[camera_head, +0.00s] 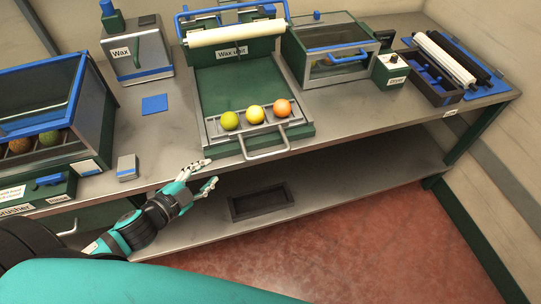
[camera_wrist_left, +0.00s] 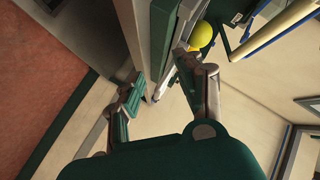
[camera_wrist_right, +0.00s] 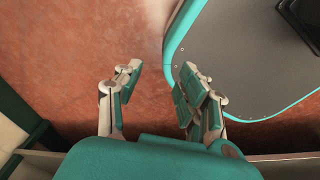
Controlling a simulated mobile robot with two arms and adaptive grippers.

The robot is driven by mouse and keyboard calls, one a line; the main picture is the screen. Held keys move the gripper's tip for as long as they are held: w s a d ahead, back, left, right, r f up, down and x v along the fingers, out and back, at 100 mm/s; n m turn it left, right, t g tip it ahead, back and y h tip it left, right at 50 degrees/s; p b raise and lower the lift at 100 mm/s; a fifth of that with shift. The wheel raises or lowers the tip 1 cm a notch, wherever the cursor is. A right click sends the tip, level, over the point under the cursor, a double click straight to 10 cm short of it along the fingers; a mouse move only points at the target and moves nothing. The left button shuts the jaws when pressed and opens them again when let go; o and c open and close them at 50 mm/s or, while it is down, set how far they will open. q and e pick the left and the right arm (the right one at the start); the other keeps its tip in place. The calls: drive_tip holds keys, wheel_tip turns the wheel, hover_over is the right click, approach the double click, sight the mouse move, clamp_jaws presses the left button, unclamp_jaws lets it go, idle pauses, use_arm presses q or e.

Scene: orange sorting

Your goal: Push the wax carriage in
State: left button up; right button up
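The wax carriage (camera_head: 252,126) is a grey tray with a front handle (camera_head: 266,148), at the front end of the green bed of the wax unit (camera_head: 232,86). A yellow-green, a yellow and an orange fruit (camera_head: 283,107) sit in a row on it. My left gripper (camera_head: 213,173) is open and empty, in front of the table edge, left of and below the handle. In the left wrist view its fingers (camera_wrist_left: 160,88) are spread, with a yellow fruit (camera_wrist_left: 201,36) beyond them. My right gripper (camera_wrist_right: 158,88) is open and empty above the red floor, seen only in its wrist view.
A cream roller (camera_head: 237,34) spans the back of the wax unit. A wax tank (camera_head: 139,58) and a washing box (camera_head: 88,125) stand to the left. A glass-fronted box (camera_head: 330,55) stands to the right. A lower shelf (camera_head: 340,176) holds a dark tray (camera_head: 262,202).

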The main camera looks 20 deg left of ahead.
sight(265, 156)
use_arm(q)
drive_tip(key=s+d+r+m+g+h, duration=0.1)
drive_tip(key=d+r+m+g+h, duration=0.15)
drive_tip(key=d+m+h, duration=0.3)
drive_tip(key=shift+m+t+h, duration=0.25)
drive_tip(key=shift+m+t, duration=0.1)
drive_tip(key=shift+t, duration=0.1)
drive_tip(key=p+x, duration=0.1)
drive_tip(key=x, duration=0.4)
drive_tip(key=p+x, duration=0.1)
drive_tip(key=x, duration=0.4)
drive_tip(key=p+x, duration=0.1)
drive_tip(key=x, duration=0.4)
drive_tip(key=shift+w+a, duration=0.15)
drive_tip(key=shift+w, duration=0.35)
use_arm(e)
drive_tip(key=r, duration=0.1)
drive_tip(key=s+r, duration=0.1)
drive_tip(key=shift+s+r, duration=0.1)
drive_tip(key=shift+r, duration=0.25)
use_arm(q)
clamp_jaws()
use_arm(e)
drive_tip(key=shift+d, duration=0.1)
